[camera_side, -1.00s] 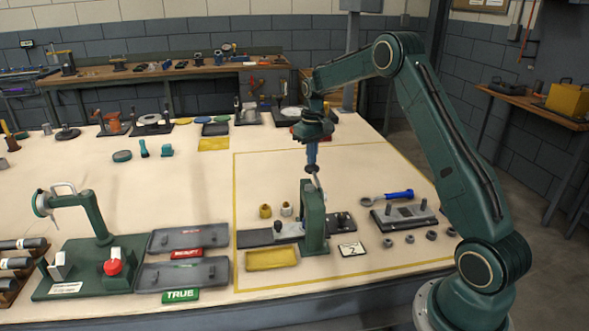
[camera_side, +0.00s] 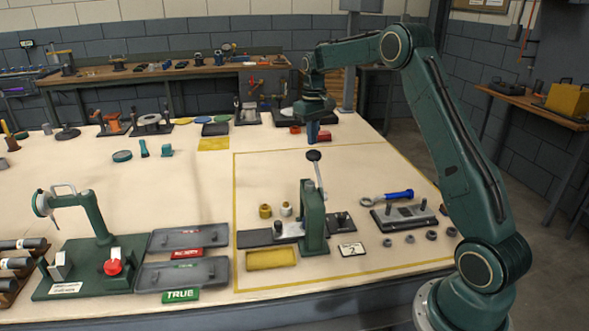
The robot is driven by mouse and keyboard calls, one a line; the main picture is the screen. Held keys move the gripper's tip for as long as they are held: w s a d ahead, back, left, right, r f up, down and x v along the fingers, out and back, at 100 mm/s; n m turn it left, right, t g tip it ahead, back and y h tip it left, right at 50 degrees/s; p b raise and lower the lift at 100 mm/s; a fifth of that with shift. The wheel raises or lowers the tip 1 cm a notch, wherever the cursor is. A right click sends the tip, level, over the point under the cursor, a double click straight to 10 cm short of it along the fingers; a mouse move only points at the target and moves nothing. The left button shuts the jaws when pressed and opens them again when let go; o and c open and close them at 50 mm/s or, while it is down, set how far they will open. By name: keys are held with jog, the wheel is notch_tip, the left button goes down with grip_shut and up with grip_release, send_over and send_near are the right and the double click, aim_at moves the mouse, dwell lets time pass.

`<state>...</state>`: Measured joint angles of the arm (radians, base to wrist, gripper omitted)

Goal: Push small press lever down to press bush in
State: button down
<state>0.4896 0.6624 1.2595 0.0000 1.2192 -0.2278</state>
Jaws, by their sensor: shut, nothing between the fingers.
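The small press (camera_side: 313,222) is a green upright frame near the front middle of the table. Its lever (camera_side: 319,177) stands up from the top, slightly tilted, with a black knob (camera_side: 314,155) at its end. A light grey casing part (camera_side: 288,230) lies at the press's left side. A brass bush (camera_side: 265,211) and a pale bush (camera_side: 286,209) stand behind it. I cannot make out any bush under the ram.
A yellow tray (camera_side: 270,259) lies in front of the press. A blue-handled wrench (camera_side: 387,196), a fixture plate with pins (camera_side: 404,215) and several nuts lie to the right. A green stand with a red button (camera_side: 114,267) is at left. The table behind the press is mostly clear.

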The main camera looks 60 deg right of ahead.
jog(key=shift+r, duration=1.75)
jog(key=shift+s+a+r, duration=0.15)
jog(key=shift+a+r, duration=0.15)
jog(key=s+a+r+n+t, duration=0.1)
jog(key=s+a+r, duration=0.45)
jog(key=a, duration=0.25)
jog(key=s+a+r+n+t, duration=0.1)
jog(key=s+a+r+t, duration=0.1)
jog(key=s+a+r, duration=0.45)
jog(key=s+a+f+t, duration=0.1)
jog(key=s+a+f, duration=0.1)
jog(key=s, duration=0.4)
jog(key=s+a+f, duration=0.2)
jog(key=s+a, duration=0.3)
jog(key=s, duration=0.1)
jog(key=s+a+f+n+t, duration=0.1)
jog(key=s+a+f, duration=0.1)
jog(key=s+a, duration=0.2)
jog(key=s, duration=0.2)
jog(key=shift+s+f+t, duration=0.3)
jog(key=shift+s+f, duration=0.05)
